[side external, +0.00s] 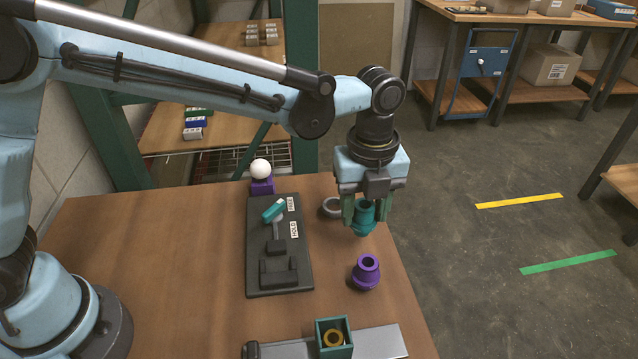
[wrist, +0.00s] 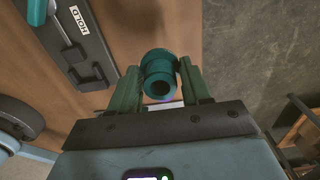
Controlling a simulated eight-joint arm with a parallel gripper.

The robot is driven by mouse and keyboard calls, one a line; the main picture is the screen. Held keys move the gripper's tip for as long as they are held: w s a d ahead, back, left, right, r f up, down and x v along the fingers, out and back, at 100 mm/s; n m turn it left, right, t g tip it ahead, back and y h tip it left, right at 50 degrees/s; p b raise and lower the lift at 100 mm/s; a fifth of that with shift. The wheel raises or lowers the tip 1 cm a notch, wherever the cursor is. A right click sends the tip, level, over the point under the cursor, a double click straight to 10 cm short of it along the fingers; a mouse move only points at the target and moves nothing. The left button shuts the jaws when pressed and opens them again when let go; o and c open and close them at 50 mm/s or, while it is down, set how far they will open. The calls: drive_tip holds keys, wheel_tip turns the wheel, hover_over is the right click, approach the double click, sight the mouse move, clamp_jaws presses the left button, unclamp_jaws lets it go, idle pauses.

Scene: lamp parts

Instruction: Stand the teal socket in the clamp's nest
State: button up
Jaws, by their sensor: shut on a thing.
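The teal socket (side external: 364,221) hangs upright between the green fingers of my gripper (side external: 365,209), above the table's right side. In the wrist view the socket (wrist: 158,68) sits between both fingertips (wrist: 160,82), its round opening toward the camera. My gripper is shut on it. The clamp (side external: 252,262) is a dark board to the left of my gripper, with a teal-handled lever (side external: 273,209) beside the FREE label. A dark block (side external: 279,272), which looks like the nest, stands at its near end. The socket is clear of the clamp, which shows partly in the wrist view (wrist: 95,62).
A purple socket (side external: 366,274) stands on the table just in front of my gripper. A grey ring (side external: 330,208) lies behind, left of it. A white ball (side external: 261,169) on a purple block is at the back. A teal box (side external: 320,343) holding a brass ring is at the front.

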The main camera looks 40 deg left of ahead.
drive_tip(key=s+d+r, duration=0.1)
drive_tip(key=s, duration=0.1)
drive_tip(key=s+d+r, duration=0.1)
drive_tip(key=s+r, duration=0.1)
drive_tip(key=s+d+r, duration=0.1)
drive_tip(key=s+d, duration=0.1)
drive_tip(key=shift+s+r, duration=0.15)
drive_tip(key=shift+r, duration=0.05)
drive_tip(key=s+a+f, duration=0.1)
drive_tip(key=s+a, duration=0.4)
drive_tip(key=a, duration=0.8)
drive_tip(key=shift+s+d+f, duration=0.1)
drive_tip(key=shift+f, duration=1.25)
drive_tip(key=shift+s+d+f, duration=0.1)
drive_tip(key=shift+f, duration=1.2)
drive_tip(key=shift+f, duration=1.45)
drive_tip(key=o, duration=1.2)
